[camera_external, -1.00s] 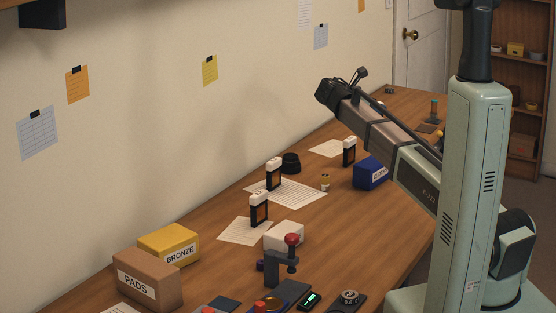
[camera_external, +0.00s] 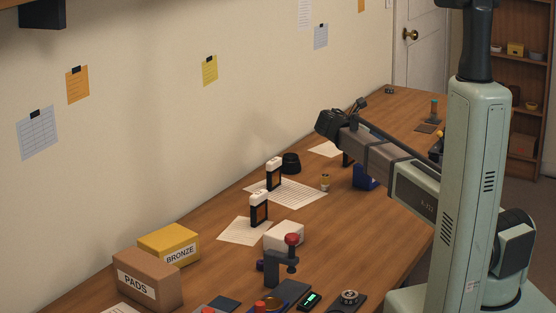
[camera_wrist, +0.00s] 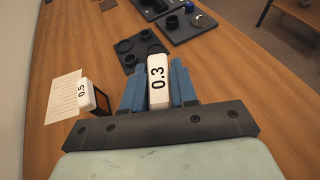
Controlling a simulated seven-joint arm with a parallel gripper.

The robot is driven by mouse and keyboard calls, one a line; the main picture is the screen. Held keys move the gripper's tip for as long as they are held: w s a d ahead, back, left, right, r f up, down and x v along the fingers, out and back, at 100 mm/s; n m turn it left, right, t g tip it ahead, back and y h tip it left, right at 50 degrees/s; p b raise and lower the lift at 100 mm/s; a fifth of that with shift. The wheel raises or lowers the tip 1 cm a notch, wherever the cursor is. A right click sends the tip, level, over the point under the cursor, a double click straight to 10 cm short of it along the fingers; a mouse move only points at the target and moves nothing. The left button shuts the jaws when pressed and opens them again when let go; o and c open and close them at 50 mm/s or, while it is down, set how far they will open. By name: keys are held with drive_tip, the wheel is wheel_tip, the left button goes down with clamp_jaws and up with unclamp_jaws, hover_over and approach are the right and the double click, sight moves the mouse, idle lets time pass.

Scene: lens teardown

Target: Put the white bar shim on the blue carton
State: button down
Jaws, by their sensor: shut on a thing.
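In the wrist view my gripper (camera_wrist: 158,84) has its blue-grey fingers shut on a white bar shim (camera_wrist: 158,88) marked 0.3. The bar lies between the fingers with its marked face toward the camera. The blue carton (camera_external: 362,181) stands on the bench in the external view, mostly hidden by my arm. It cannot be made out in the wrist view. My gripper's fingers are hidden in the external view, so their distance from the carton cannot be told. Another white-topped piece (camera_wrist: 86,95), marked 0.5, stands left of the gripper on a dark holder.
Two white-topped dark holders (camera_external: 274,173) (camera_external: 258,209) stand on paper sheets. Dark trays (camera_wrist: 140,48) with rings lie ahead in the wrist view. Bare wood (camera_external: 340,225) lies in front of the carton.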

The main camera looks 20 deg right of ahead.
drive_tip(key=shift+f, duration=0.1)
drive_tip(key=c, duration=0.9)
unclamp_jaws()
drive_tip(key=v, duration=1.2)
drive_tip(key=shift+r, duration=0.2)
